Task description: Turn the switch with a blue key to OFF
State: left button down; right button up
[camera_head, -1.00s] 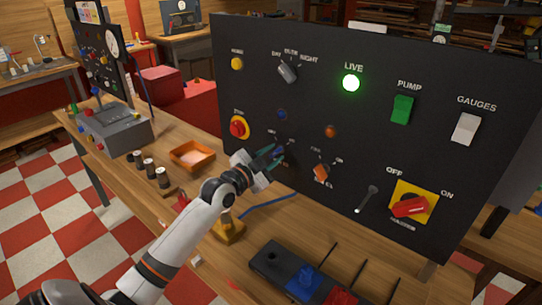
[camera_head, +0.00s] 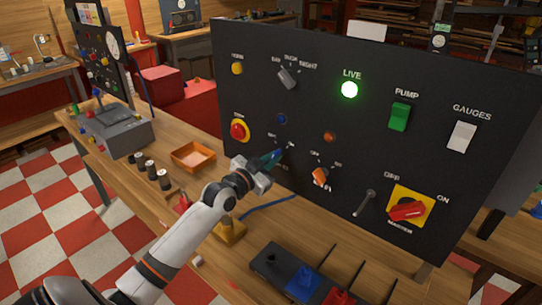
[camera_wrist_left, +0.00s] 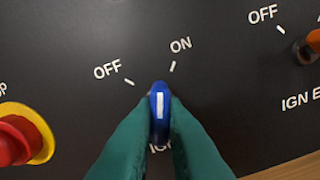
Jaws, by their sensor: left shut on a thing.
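The blue key (camera_wrist_left: 159,108) is in the lower middle of the left wrist view, in a switch on the black panel. Its white mark points nearly straight up, between the OFF tick and the ON tick, closer to the ON direction. My left gripper (camera_head: 274,157) reaches the panel from the left in the head view. Its teal fingers (camera_wrist_left: 160,132) are shut on the blue key, one on each side. They hide the lower part of the switch and most of the label below. My right gripper is not in view.
An orange key switch (camera_head: 320,176) sits right of the blue one. A red stop button (camera_head: 238,130) on yellow is to its left. A metal toggle (camera_head: 364,202) and a red master switch (camera_head: 407,209) are further right. A green LIVE lamp (camera_head: 349,89) is lit.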

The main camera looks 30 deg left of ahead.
pick_arm(q)
jog(key=n+p, duration=0.2)
jog(key=n, duration=0.3)
jog(key=shift+r+n, duration=0.1)
jog(key=shift+n, duration=0.2)
jog(key=shift+d+n+p, duration=0.1)
jog(key=shift+n+p, duration=0.75)
jog(key=shift+n, duration=2.25)
jog(key=c, duration=1.5)
grip_release()
jog(key=shift+s, duration=0.1)
